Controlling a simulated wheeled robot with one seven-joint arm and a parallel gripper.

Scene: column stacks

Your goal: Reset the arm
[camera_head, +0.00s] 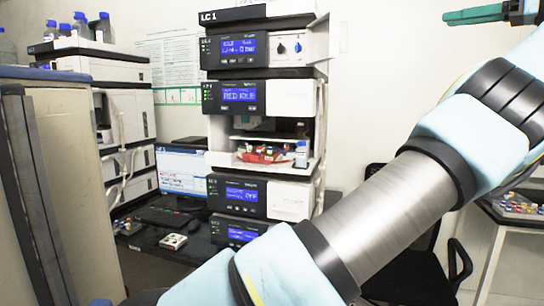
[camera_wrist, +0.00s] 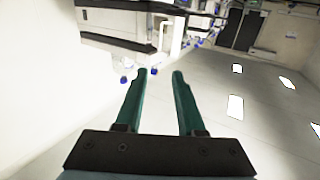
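My gripper (camera_wrist: 160,75) shows in the wrist view with two green fingers apart and nothing between them, so it is open and empty. In the head view my gripper (camera_head: 474,15) is at the top right corner, raised high and partly cut off by the picture edge. My arm reaches from the bottom middle up to the right side. In the wrist view the room appears upside down, with ceiling lights at the right.
A column stack labelled LC 1 (camera_head: 225,60) stands on a dark bench, with a monitor (camera_head: 183,168) and a keyboard (camera_head: 165,217) to its left. A second stack (camera_head: 125,110) carries blue-capped bottles (camera_head: 80,25). A black chair (camera_head: 425,260) stands behind my arm.

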